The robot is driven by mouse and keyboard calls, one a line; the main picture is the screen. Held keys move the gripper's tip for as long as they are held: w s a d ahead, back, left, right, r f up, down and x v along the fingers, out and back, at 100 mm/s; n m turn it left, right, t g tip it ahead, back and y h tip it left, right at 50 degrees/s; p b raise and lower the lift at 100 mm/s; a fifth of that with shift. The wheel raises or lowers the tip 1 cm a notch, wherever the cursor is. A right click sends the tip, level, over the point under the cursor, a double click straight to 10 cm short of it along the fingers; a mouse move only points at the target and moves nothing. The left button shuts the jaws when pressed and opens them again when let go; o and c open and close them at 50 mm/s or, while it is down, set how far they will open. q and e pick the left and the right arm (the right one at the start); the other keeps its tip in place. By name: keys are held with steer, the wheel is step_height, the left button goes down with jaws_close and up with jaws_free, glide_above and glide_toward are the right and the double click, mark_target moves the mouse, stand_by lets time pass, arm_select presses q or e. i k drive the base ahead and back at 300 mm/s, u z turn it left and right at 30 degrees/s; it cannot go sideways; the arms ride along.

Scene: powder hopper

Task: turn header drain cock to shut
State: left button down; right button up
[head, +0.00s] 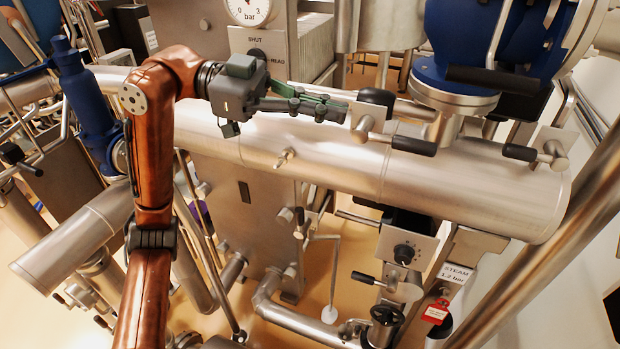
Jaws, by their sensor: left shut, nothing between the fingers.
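My left gripper (345,109) is shut with nothing between its fingers. It reaches in from the left above the big steel header pipe (310,155), and its fingertips point right. Just right of the tips is a small cock (367,128) on a pale plate, with a black-gripped lever (413,146) pointing right. I cannot tell whether the tips touch it. A similar cock (552,155) with a black-gripped lever (519,152) pointing left is at the header's right end. No readable label shows which is the header drain cock. My right gripper is not in view.
A blue valve (465,45) with a long black-gripped lever stands over the header at right. A pressure gauge (250,8) and a plate reading SHUT (238,40) are behind my gripper. Below are another levered valve (400,288) and a STEAM sign (455,273).

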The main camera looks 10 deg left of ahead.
mark_target(302, 218)
steer(key=z, duration=0.05)
steer(key=k, duration=1)
steer(key=u, duration=0.05)
